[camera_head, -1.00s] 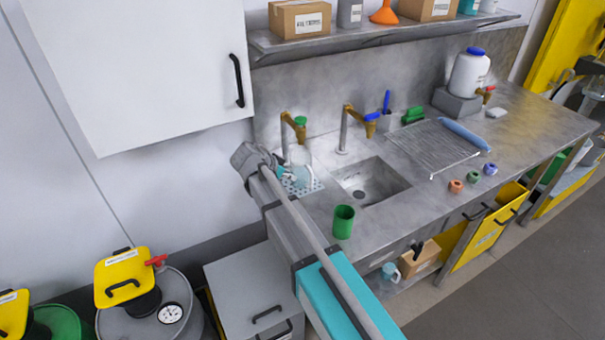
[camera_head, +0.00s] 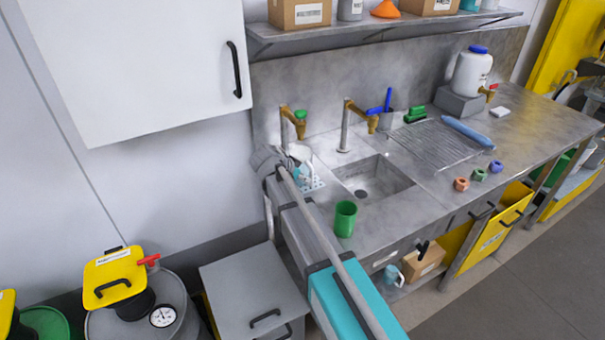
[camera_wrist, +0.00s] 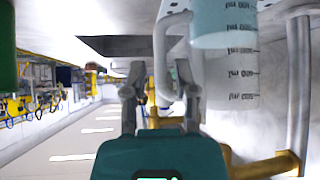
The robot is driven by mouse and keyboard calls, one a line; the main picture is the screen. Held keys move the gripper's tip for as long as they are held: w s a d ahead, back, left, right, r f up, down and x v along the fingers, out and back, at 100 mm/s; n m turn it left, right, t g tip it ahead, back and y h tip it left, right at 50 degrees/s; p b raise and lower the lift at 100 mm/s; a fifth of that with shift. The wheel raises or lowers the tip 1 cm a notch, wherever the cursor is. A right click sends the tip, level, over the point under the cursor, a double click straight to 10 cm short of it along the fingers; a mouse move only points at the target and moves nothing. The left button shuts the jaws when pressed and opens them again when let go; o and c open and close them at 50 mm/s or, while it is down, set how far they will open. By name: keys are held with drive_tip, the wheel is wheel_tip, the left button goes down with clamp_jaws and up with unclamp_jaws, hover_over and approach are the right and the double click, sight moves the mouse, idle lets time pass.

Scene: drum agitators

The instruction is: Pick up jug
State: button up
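The jug is clear-white with dark volume marks, a light blue band and a pale looped handle. In the wrist view the jug (camera_wrist: 225,65) fills the upper right, cut off by the top edge. My gripper (camera_wrist: 158,68) is open there, with one finger on each side of the handle (camera_wrist: 162,45). I cannot tell whether either finger touches it. In the head view the jug (camera_head: 301,153) stands by the perforated drain plate (camera_head: 316,184) below the green-handled tap (camera_head: 299,116). My wrist partly hides it, and my fingertips are hard to make out there.
A green cup (camera_head: 345,219) stands on the counter close to my arm. A sink basin (camera_head: 372,180) lies to the right, with a blue-handled tap (camera_head: 362,117) behind it. A wall cabinet (camera_head: 140,65) hangs above left.

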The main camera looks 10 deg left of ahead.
sight(311, 186)
idle(0.4)
drive_tip(key=shift+b+x, duration=1.75)
drive_tip(key=shift+x, duration=0.9)
drive_tip(key=shift+r, duration=0.15)
clamp_jaws()
